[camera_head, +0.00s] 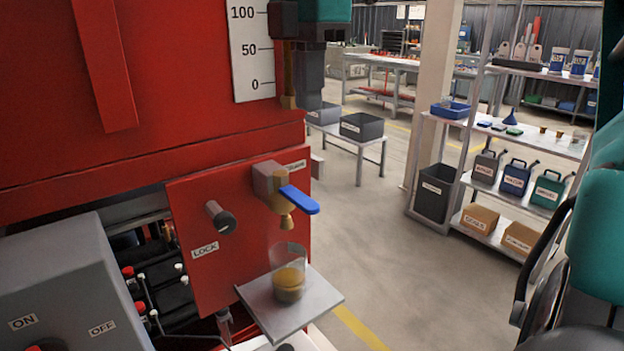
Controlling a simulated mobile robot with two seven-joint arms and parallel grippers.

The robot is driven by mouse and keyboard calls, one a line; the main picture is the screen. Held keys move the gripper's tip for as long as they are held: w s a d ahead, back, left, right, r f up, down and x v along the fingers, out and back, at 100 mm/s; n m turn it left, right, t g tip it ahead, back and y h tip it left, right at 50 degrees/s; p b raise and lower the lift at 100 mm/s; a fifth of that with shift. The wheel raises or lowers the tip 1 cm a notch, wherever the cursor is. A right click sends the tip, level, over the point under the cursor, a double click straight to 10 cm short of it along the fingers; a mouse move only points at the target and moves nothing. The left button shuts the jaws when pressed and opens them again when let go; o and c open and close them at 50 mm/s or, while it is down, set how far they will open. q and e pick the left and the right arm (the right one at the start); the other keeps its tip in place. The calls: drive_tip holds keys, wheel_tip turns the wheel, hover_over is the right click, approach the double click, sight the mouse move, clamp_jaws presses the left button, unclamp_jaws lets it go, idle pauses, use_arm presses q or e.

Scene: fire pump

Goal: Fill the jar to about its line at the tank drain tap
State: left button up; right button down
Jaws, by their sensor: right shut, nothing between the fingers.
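The clear jar (289,256) stands upright on a small grey shelf (318,297), below the tank drain tap. Amber liquid (290,284) fills roughly its lower half; I cannot make out its line. The brass tap (275,190) sticks out of the red panel, with its nozzle just above the jar mouth. Its blue lever (300,200) points to the right. I see no stream between nozzle and jar. My right gripper (312,98) hangs fingers down at the top, shut and empty, well above the tap. My left gripper is out of view.
A red panel (195,270) carries a LOCK knob (219,217). A grey ON/OFF box (60,285) is at lower left. A level scale (252,50) is on the red tank. Shelving (545,145) stands at right. The floor (385,235) between is clear.

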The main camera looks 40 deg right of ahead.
drive_tip(key=shift+f, duration=0.1)
approach(309, 205)
wheel_tip(309, 205, down, 7)
drive_tip(key=shift+r+b, duration=0.1)
drive_tip(key=shift+b, duration=0.35)
idle(0.5)
